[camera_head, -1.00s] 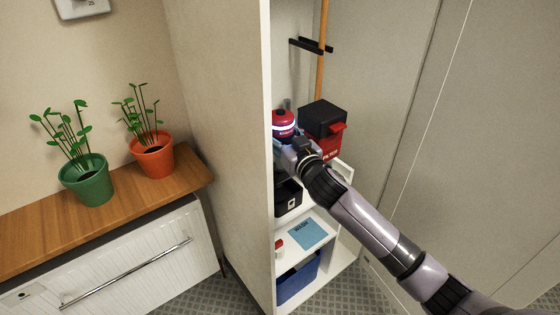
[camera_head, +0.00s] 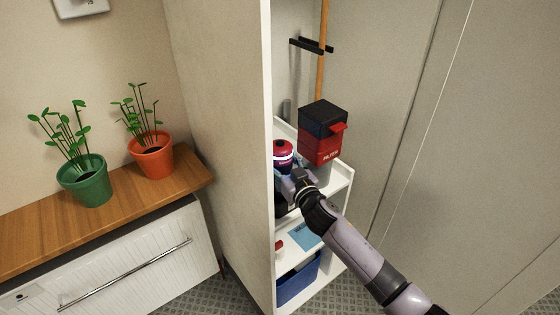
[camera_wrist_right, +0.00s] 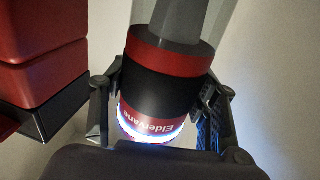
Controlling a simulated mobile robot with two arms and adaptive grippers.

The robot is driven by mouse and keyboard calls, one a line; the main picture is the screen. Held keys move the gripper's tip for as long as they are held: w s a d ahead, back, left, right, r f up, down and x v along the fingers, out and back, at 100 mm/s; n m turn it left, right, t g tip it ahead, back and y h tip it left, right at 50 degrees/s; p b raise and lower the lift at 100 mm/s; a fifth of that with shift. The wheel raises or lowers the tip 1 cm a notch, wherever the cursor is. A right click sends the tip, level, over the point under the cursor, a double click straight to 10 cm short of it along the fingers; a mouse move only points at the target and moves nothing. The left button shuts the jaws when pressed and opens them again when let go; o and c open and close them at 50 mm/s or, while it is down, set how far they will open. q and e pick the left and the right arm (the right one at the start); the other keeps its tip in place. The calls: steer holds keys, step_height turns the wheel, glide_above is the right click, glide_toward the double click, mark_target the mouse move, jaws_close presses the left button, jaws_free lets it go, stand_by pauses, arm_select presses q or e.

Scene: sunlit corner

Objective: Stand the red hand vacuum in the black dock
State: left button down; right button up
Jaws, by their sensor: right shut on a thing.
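The red hand vacuum (camera_head: 283,153) is upright at the left side of the shelf unit in the head view. In the right wrist view the vacuum (camera_wrist_right: 162,92) shows a black middle band, red bands and a lit ring. My right gripper (camera_head: 284,173) is shut around its body, with one finger on each side in the wrist view. A black thing, likely the dock (camera_head: 281,200), shows just below the gripper, mostly hidden by it and the cabinet panel. I cannot tell whether the vacuum touches the dock. My left gripper is not in view.
A red and black filter box (camera_head: 320,148) stands close to the right of the vacuum; it fills the left of the wrist view (camera_wrist_right: 40,55). The cabinet side panel (camera_head: 225,130) is close on the left. A lower shelf holds a blue cloth (camera_head: 304,237), with a blue bin (camera_head: 298,281) below.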

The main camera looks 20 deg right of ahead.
steer(key=o, duration=1.2)
steer(key=shift+c, duration=0.2)
steer(key=shift+r, duration=0.1)
steer(key=shift+s, duration=0.25)
steer(key=s+d+b, duration=0.1)
steer(key=s+b, duration=0.1)
steer(key=s, duration=0.9)
steer(key=shift+s+d, duration=0.2)
steer(key=shift+d, duration=0.2)
